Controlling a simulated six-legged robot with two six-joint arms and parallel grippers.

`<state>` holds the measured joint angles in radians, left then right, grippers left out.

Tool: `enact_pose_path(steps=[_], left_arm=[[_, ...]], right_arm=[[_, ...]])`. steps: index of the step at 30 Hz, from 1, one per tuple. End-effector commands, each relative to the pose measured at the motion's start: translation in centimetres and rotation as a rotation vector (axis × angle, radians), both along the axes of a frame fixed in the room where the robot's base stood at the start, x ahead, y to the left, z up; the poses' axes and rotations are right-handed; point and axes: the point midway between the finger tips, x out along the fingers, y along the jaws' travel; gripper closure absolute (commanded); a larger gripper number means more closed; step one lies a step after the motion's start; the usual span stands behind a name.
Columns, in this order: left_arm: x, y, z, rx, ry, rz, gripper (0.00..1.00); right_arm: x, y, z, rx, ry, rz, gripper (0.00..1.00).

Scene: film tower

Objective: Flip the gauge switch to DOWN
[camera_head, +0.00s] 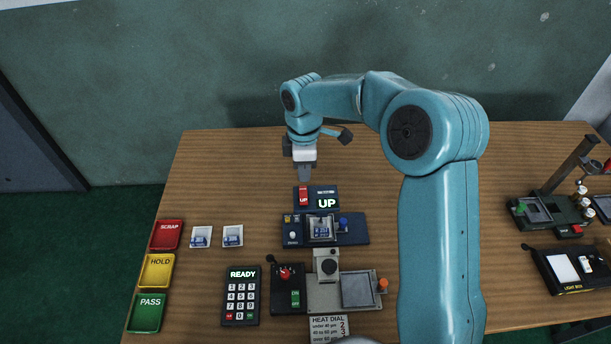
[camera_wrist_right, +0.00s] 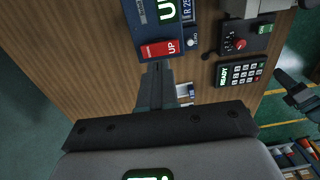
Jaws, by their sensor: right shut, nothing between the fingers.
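The gauge (camera_head: 355,236) is a dark blue device at the middle of the table, with a small tray holding a blue piece in front. Its red switch (camera_head: 303,195) reads UP, and the lit display (camera_head: 327,203) beside it also reads UP. In the right wrist view the red switch (camera_wrist_right: 162,49) lies just past my fingertips. My right gripper (camera_head: 304,176) is shut and empty, pointing down at the back edge of the gauge, close behind the switch. In the right wrist view the shut fingers (camera_wrist_right: 157,70) appear slightly apart from the switch. My left gripper is not seen in the head view.
A READY keypad (camera_head: 241,294), a red-knob dial box (camera_head: 288,285) and a grey-plated machine (camera_head: 327,290) stand in front. SCRAP (camera_head: 167,235), HOLD (camera_head: 157,271) and PASS (camera_head: 147,313) trays line the left edge. Table behind the gauge is clear.

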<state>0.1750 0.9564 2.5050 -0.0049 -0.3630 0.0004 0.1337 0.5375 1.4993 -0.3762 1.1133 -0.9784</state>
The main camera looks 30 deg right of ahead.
Motion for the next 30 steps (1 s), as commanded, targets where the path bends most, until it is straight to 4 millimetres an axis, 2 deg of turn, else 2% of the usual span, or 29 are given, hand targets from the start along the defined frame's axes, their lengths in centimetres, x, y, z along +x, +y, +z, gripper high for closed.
enact_pose_path(steps=[9, 13, 18, 26, 30], left_arm=[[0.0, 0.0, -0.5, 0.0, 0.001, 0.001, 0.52], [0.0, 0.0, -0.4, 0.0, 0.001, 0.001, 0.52], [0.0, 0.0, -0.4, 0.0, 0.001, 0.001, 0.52], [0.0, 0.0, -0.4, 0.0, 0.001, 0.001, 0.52], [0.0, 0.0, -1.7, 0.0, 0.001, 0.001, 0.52]], right_arm=[[0.1, 0.3, 5.7, 0.001, -0.003, 0.001, 1.0], [0.1, 0.3, 7.3, 0.001, 0.0, 0.001, 1.0], [0.1, 0.3, 8.1, 0.002, 0.003, 0.001, 1.0], [0.1, 0.2, 8.1, 0.002, 0.003, 0.001, 1.0], [-0.9, -1.2, 7.4, 0.075, -0.034, -0.005, 1.0]])
